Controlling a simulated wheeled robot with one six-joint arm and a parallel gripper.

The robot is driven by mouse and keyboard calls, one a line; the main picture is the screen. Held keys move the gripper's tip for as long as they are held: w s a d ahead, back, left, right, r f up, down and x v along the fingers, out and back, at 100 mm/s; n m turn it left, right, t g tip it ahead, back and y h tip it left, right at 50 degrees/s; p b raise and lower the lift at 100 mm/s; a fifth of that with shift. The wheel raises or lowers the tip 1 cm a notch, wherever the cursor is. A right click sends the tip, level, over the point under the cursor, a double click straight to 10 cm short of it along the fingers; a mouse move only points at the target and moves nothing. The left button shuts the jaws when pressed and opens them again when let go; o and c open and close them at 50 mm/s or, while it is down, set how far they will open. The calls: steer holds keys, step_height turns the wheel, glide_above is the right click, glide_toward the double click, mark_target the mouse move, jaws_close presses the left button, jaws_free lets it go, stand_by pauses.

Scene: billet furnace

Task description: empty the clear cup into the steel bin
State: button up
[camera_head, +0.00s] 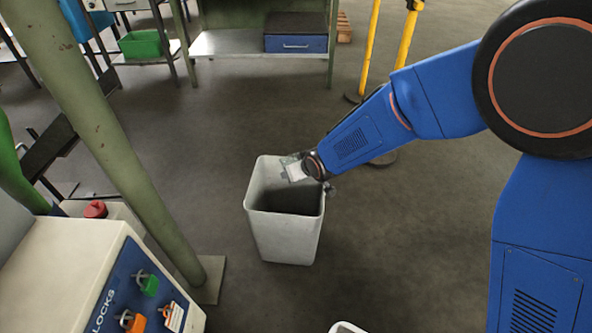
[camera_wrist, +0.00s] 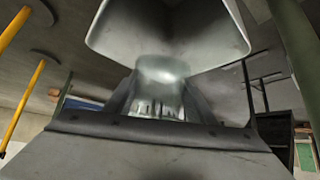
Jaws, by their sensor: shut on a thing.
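The steel bin (camera_head: 284,238), light grey and open-topped, stands upright on the floor in the head view. Its pale wall and rim (camera_wrist: 105,38) fill the top of the wrist view. My gripper (camera_head: 293,168) is at the bin's far rim, above the opening. In the wrist view my gripper (camera_wrist: 158,100) is shut on the clear cup (camera_wrist: 162,78), which sits between the two dark fingers. The wrist view is turned over, with the floor at the top, so the cup appears tipped toward the bin. The cup is blurred; I cannot tell what is in it.
A green post (camera_head: 105,150) and a lock station (camera_head: 75,270) stand left of the bin. Yellow posts (camera_head: 407,38) stand behind my arm. A bench with a blue drawer (camera_head: 296,43) is at the back.

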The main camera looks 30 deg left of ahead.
steer(key=shift+s, duration=0.1)
steer(key=shift+f+y, duration=0.35)
steer(key=shift+y, duration=0.05)
steer(key=shift+f+t, duration=0.1)
steer(key=shift+t, duration=0.2)
steer(key=shift+f+t+y, duration=0.3)
steer(key=shift+f+y, duration=0.1)
steer(key=shift+y, duration=0.4)
steer(key=shift+a+f+t+y, duration=0.1)
steer(key=shift+f+t+y, duration=0.2)
steer(key=shift+y, duration=0.1)
steer(key=shift+w+a+f+t+y, duration=0.2)
steer(key=shift+f+t+y, duration=0.25)
steer(key=shift+y, duration=0.4)
steer(key=shift+w+a+f+t+y, duration=0.1)
steer(key=shift+a+f+t+y, duration=0.2)
steer(key=shift+t+y, duration=0.4)
steer(key=shift+w+a+f+t+y, duration=0.1)
steer(key=shift+a+f+t+y, duration=0.1)
steer(key=shift+y, duration=0.3)
steer(key=shift+w+a+f+t+y, duration=0.1)
steer(key=shift+t+y, duration=0.05)
steer(key=shift+y, duration=0.3)
